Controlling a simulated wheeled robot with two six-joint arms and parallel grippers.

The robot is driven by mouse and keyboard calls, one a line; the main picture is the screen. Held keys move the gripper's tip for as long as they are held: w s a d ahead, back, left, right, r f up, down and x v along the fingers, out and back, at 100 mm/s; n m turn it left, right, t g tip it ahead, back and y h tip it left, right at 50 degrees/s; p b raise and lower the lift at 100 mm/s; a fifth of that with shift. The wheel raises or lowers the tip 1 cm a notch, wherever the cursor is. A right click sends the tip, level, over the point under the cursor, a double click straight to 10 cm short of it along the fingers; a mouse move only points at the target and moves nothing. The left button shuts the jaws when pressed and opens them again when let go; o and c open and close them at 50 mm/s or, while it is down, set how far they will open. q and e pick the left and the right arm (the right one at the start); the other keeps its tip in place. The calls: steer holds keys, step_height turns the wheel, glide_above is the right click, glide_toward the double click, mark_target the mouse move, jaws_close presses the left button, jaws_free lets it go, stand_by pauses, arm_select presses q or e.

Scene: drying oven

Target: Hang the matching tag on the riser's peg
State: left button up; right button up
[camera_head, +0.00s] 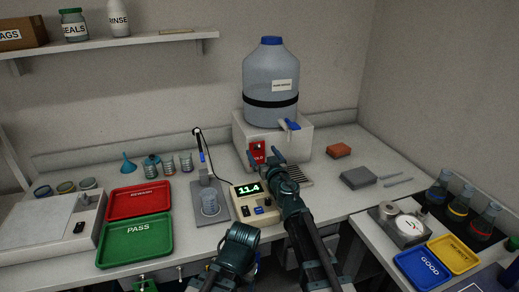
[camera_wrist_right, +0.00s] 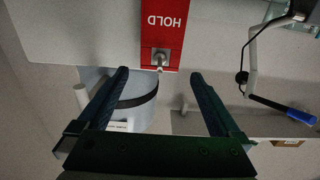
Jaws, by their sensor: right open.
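A red HOLD tag (camera_head: 258,147) is at the front face of the white riser (camera_head: 300,142) under the water carboy. In the right wrist view the tag (camera_wrist_right: 164,22) appears upside down, with a grey peg (camera_wrist_right: 160,58) showing at its hole end; it looks hung on the peg. My right gripper (camera_head: 266,158) is open in front of the riser. In the wrist view its fingers (camera_wrist_right: 159,73) are apart on either side of the peg and tag, gripping nothing.
Red (camera_head: 115,202) and green PASS (camera_head: 120,254) trays lie further left. Flasks and blue GOOD (camera_head: 405,270) and yellow (camera_head: 440,254) trays stand right.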

mark_target(259, 147)
steer(key=v, duration=0.9)
steer(key=shift+w, duration=0.1)
steer(key=x, duration=1.3)
steer(key=shift+w+a, duration=0.15)
steer(key=shift+w, duration=0.2)
steer(key=shift+s, duration=0.2)
